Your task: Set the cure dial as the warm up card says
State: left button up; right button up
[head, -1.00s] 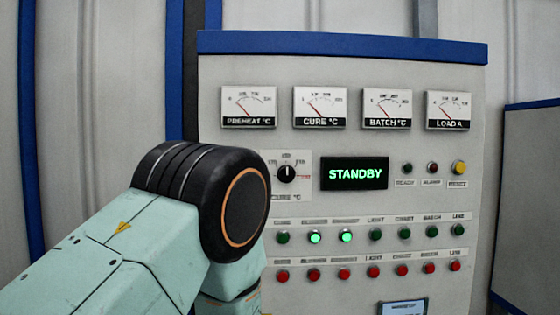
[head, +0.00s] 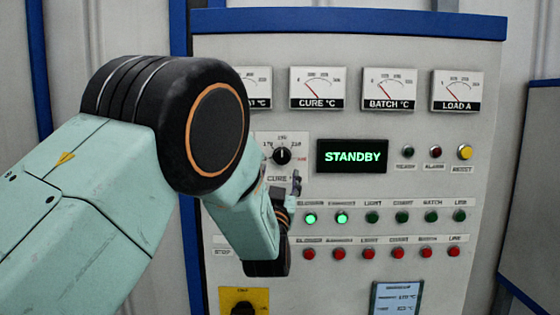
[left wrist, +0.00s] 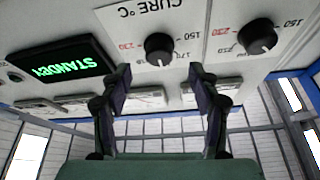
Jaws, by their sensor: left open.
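The cure dial (head: 282,155) is a black round knob on a white scale plate on the grey panel. Its white mark points about straight up in the head view. In the left wrist view the knob (left wrist: 158,48) shows upside down under its CURE °C label. My left gripper (head: 297,184) is just below and right of the dial, partly hidden by my arm. In the left wrist view its two dark fingers (left wrist: 162,88) are apart and empty, with the knob beyond the gap. A pale card or screen (head: 397,298) low on the panel has text too small to read. My right gripper is out of view.
The STANDBY display (head: 352,156) is right of the dial. Gauges run above, and rows of green and red buttons below. A second black knob (left wrist: 257,36) shows in the left wrist view. A yellow plate (head: 244,301) with a dark knob is low left.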

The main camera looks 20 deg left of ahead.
aim_at(282, 159)
pick_arm(q)
jog(key=p+x, duration=0.1)
jog(key=x, duration=0.3)
jog(key=shift+w+d+r, duration=0.1)
jog(key=shift+w+r, duration=0.15)
jog(key=shift+w, duration=0.05)
jog(key=shift+w+r+p, duration=0.2)
jog(key=shift+w+p, duration=0.15)
jog(key=shift+w, duration=0.2)
jog(key=shift+w+a, duration=0.15)
jog(key=shift+a, duration=0.3)
jog(key=shift+d, duration=0.45)
jog(key=c, duration=0.4)
jog(key=shift+a, duration=0.3)
jog(key=c, duration=0.4)
jog(key=shift+d+r, duration=0.1)
jog(key=shift+d, duration=0.05)
jog(key=c, duration=0.4)
